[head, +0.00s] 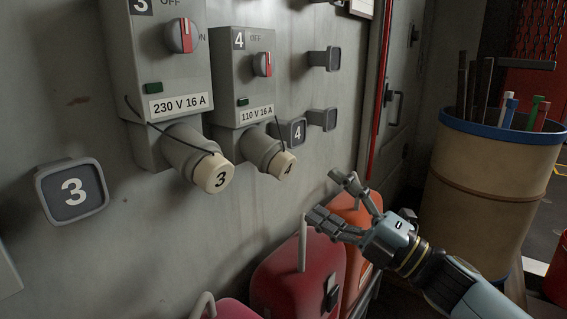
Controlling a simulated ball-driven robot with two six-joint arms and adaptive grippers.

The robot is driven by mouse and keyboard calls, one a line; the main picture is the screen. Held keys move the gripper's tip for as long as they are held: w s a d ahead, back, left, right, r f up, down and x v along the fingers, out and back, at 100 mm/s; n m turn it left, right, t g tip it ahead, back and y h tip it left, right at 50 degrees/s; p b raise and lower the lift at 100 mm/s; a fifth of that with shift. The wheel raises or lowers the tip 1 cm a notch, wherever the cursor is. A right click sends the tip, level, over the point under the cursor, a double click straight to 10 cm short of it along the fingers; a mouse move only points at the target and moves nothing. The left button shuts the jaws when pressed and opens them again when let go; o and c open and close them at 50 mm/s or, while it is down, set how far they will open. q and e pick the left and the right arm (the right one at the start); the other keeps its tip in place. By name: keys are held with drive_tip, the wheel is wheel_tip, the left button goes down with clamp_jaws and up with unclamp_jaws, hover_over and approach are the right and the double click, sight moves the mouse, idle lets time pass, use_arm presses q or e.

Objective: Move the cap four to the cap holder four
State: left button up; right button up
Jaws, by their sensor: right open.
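Cap four (284,165) is cream-coloured and marked 4. It sits on the end of the grey socket under the 110 V 16 A box (243,75), with a dark cord running to it. Cap holder four (291,132) is a grey square wall bracket with a 4 on its face, just right of and above the cap, and it looks empty. My right gripper (332,203) is open and empty, to the right of and below cap four and apart from it. My left gripper is out of view.
Cap three (218,178) sits on the neighbouring socket, and holder three (71,191) is at far left. Red cases (290,277) stand below along the wall. A tan barrel (493,190) holding rods stands at right. Two more brackets (325,59) are on the wall.

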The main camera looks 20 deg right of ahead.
sight(288, 169)
drive_tip(key=shift+p+x, duration=0.7)
drive_tip(key=shift+x, duration=3.8)
clamp_jaws()
drive_tip(key=shift+s+d+f, duration=0.2)
drive_tip(key=shift+s+d, duration=0.3)
drive_tip(key=shift+s, duration=0.1)
drive_tip(key=shift+b+v, duration=0.35)
drive_tip(key=shift+v, duration=1.85)
